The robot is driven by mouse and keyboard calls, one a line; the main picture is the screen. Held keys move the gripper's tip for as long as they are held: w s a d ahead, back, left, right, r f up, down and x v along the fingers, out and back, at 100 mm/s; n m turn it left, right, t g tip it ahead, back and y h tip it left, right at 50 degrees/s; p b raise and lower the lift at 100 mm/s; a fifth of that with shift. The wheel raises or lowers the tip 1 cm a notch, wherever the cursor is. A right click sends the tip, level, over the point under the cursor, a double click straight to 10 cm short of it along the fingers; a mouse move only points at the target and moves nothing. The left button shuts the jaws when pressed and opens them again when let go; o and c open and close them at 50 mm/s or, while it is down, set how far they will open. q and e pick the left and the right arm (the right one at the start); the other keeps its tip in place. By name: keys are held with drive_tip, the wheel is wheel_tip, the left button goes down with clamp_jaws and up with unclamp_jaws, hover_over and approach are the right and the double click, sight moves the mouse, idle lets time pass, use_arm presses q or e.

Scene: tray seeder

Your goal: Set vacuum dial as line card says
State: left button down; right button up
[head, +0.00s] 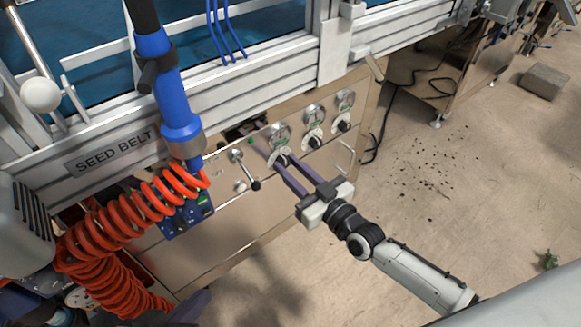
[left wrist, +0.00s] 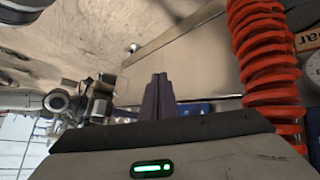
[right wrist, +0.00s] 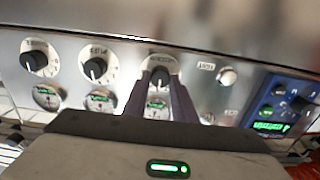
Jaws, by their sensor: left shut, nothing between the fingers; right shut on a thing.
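A metal control panel (head: 222,222) holds three black knobs on white dial plates, each paired with a round gauge. My right gripper (head: 284,161) is shut on the leftmost of these knobs, the vacuum knob, below its gauge (head: 278,133). In the right wrist view its fingers straddle that vacuum knob (right wrist: 159,76); its pointer and scale are too small or covered to read. My left gripper (left wrist: 157,90) is shut and empty, apart from the panel; in the head view only its dark fingers show at the bottom left (head: 190,307). I cannot make out a line card.
An orange coiled hose (head: 135,207) hangs from a blue tool (head: 170,95) in front of the panel's left part. A blue box with a display (head: 187,217) and a lever (head: 246,170) are left of the knobs.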

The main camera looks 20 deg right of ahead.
drive_tip(key=shift+m, duration=1.3)
use_arm(q)
drive_tip(key=shift+s+a+f+p, duration=0.15)
drive_tip(key=shift+a+f+p, duration=0.1)
drive_tip(key=shift+f+p, duration=0.15)
use_arm(e)
drive_tip(key=shift+d+m, duration=0.1)
drive_tip(key=shift+m, duration=1.4)
drive_tip(key=o, duration=1)
drive_tip(key=shift+o, duration=0.2)
use_arm(q)
drive_tip(key=shift+r, duration=0.1)
use_arm(e)
drive_tip(key=shift+s, duration=0.1)
